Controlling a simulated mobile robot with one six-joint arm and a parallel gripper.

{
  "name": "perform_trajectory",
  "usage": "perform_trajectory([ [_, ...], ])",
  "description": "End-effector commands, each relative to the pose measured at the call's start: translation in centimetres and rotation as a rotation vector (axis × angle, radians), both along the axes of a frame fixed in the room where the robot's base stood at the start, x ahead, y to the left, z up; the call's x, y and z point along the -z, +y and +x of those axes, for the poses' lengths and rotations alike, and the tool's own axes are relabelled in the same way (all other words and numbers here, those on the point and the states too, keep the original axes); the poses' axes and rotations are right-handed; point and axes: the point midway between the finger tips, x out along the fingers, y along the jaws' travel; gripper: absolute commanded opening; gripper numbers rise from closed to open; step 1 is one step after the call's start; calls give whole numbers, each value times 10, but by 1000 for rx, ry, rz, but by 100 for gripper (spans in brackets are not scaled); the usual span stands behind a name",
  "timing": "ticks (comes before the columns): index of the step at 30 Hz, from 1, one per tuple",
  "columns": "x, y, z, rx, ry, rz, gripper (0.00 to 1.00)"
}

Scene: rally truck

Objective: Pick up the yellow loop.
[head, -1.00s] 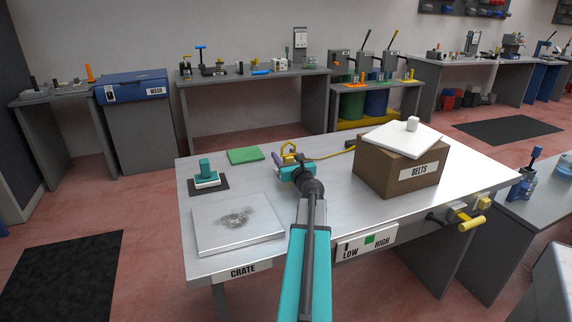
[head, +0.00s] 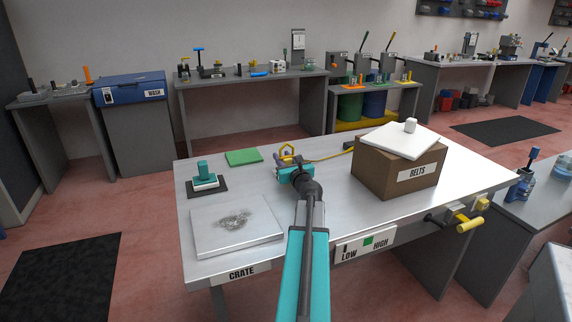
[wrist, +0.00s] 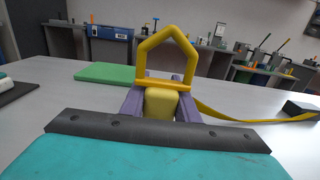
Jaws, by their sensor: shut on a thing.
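The yellow loop (wrist: 165,50) stands upright just past my gripper in the wrist view, a five-sided ring above a yellow block-shaped base (wrist: 161,104). My gripper (wrist: 160,92) has its two purple fingers on either side of that base and is shut on it. In the head view the loop (head: 286,148) shows small at the far side of my teal gripper (head: 291,165), over the metal table. A yellow strap (wrist: 240,118) runs right from the loop to a black block (wrist: 301,109). My gripper partly hides the base.
A brown box marked BELTS (head: 398,172) with a white lid stands right of my arm. A green pad (head: 244,157), a teal-handled tool (head: 204,178) on a dark mat and a smudged metal plate (head: 236,227) lie to the left.

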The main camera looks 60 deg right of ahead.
Motion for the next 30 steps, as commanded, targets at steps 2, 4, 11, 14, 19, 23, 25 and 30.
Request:
perform_trajectory([
  [2, -1, 0, 0, 0, 0, 0, 0],
  [4, -2, 0, 0, 0, -1, -1, 0],
  [11, -17, 0, -1, 1, 0, -3, 0],
  [14, -27, -1, -1, 1, 0, -3, 0],
  [19, -36, 6, -9, 3, -1, -1, 0],
  [23, -38, 16, -22, 3, -1, -1, 0],
  [25, -38, 22, -29, 3, -1, -1, 0],
  [30, -40, 37, -48, 4, -1, -1, 0],
])
